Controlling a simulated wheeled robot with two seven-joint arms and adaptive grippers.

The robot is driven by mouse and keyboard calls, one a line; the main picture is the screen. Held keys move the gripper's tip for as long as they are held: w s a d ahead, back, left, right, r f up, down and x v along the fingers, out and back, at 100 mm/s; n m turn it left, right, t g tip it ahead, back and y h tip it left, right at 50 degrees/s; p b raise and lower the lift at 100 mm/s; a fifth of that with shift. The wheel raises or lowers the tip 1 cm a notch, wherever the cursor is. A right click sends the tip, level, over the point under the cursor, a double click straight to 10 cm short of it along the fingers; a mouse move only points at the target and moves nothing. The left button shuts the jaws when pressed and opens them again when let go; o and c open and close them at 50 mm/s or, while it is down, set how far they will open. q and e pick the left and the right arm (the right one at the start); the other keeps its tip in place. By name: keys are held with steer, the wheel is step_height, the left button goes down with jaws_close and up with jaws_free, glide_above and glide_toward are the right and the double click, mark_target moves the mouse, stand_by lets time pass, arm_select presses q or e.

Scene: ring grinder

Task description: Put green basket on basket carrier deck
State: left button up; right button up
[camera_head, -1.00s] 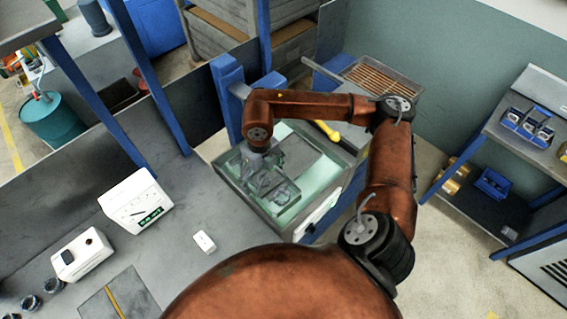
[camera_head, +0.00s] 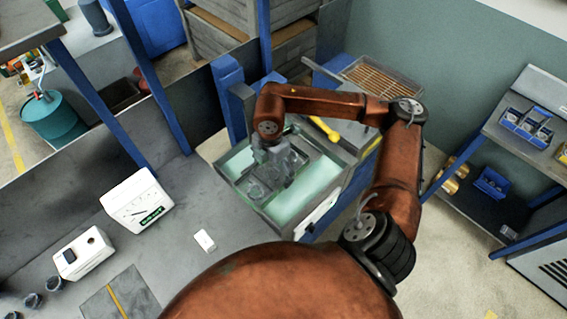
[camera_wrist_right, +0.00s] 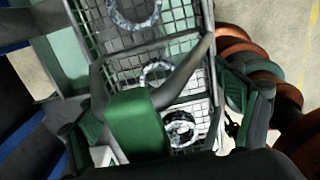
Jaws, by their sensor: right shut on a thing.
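My right gripper (camera_head: 270,152) is over the pale green, liquid-looking tank (camera_head: 315,180) on the bench. In the right wrist view, the right gripper (camera_wrist_right: 160,110) is shut on the handle with the green grip (camera_wrist_right: 138,122) of a wire-mesh basket (camera_wrist_right: 183,48). Several metal rings (camera_wrist_right: 158,73) are in the basket. In the head view the basket (camera_head: 287,172) shows dimly under the gripper, within the tank's outline. I cannot tell how high it is above the tank floor. I cannot clearly make out the basket carrier deck. My left gripper is not in view.
A yellow-handled item (camera_head: 325,130) lies beside the tank's far side. A slatted tray (camera_head: 380,78) is behind it. A blue post (camera_head: 229,95) rises near the tank's back left. A white meter (camera_head: 138,205) and a small white box (camera_head: 204,240) sit on the bench to the left.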

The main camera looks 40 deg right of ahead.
steer(key=shift+w+d+m, duration=0.2)
steer(key=shift+d+m, duration=0.1)
steer(key=shift+d, duration=0.05)
steer(key=w+d+f, duration=0.1)
steer(key=d, duration=0.1)
steer(key=w+d+f+p, duration=0.1)
steer(key=w+d, duration=0.1)
steer(key=w+d+f+p, duration=0.1)
steer(key=w+d, duration=0.1)
steer(key=d, duration=0.1)
steer(key=shift+w+f, duration=0.1)
steer(key=shift+f, duration=0.3)
steer(key=d+f, duration=0.1)
steer(key=w+d+f, duration=0.1)
steer(key=f, duration=0.1)
steer(key=w+f, duration=0.1)
steer(key=f, duration=0.1)
steer(key=shift+w+d, duration=0.2)
steer(key=shift+d, duration=0.2)
steer(key=shift+w+d+f+p, duration=0.25)
steer(key=shift+d+f+p, duration=0.1)
steer(key=shift+f, duration=1.7)
steer(key=shift+f, duration=0.1)
steer(key=o, duration=1.3)
